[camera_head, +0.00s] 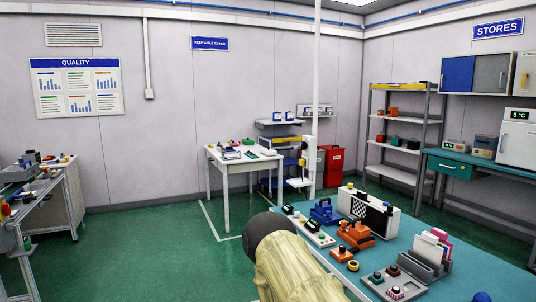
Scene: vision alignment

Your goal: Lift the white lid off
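I cannot make out a separate white lid in this view. A white box-shaped unit (384,222) with a black-and-white checkered panel (358,206) stands at the back of the blue-topped table (455,275); whether any part of it is a lid, I cannot tell. My pale yellow arm link with a dark rounded joint rises at the bottom centre, in front of the table's left edge. My gripper does not show.
The table holds an orange device (356,236), a blue device (324,212), a grey holder with cards (426,262) and button boxes. Beyond are a white table (228,170), a red bin (333,162) and grey shelves (398,148). Green floor (160,262) is clear at left centre.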

